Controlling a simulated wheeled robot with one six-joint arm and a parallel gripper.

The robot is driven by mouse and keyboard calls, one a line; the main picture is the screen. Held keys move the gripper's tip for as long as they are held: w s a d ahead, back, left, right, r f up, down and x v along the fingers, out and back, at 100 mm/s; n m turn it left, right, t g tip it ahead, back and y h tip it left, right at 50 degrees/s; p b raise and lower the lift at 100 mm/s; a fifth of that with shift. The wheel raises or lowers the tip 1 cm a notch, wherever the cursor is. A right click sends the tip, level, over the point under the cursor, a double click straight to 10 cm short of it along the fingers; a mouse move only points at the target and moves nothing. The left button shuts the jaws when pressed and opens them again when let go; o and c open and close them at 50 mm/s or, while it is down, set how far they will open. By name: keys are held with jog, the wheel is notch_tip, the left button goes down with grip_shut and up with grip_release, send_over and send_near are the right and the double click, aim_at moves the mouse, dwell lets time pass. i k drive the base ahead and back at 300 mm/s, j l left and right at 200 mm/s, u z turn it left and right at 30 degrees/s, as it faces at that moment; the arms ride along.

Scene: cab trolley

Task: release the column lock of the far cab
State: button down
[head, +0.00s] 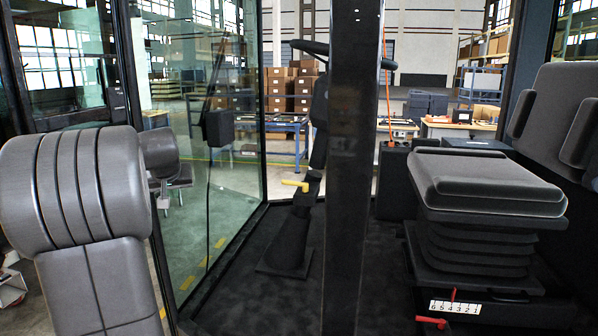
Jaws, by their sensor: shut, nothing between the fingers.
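The steering column (290,225) stands on the dark cab floor, left of centre in the head view, and leans slightly. A yellow lever (295,185) sticks out to the left from its lower part; its lock state cannot be told. The steering wheel (310,47) sits on top, seen nearly edge-on. A dark upright post (352,170) in front hides the wheel's middle and the space right of the column. My gripper is not in view.
The cab seat (487,180) stands right, with a red lever (432,321) and a numbered scale (455,307) at its base. A grey padded seat back (85,215) fills the near left. A glass pane (205,130) closes the column's left side. Bare floor (285,300) lies before the column.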

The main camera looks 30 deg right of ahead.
aim_at(305, 186)
jog(key=i+l+z, duration=0.1)
jog(key=i+z, duration=0.3)
jog(key=i+j+z, duration=0.15)
jog(key=i+z, duration=0.25)
jog(key=i, duration=0.2)
jog(key=z, duration=0.3)
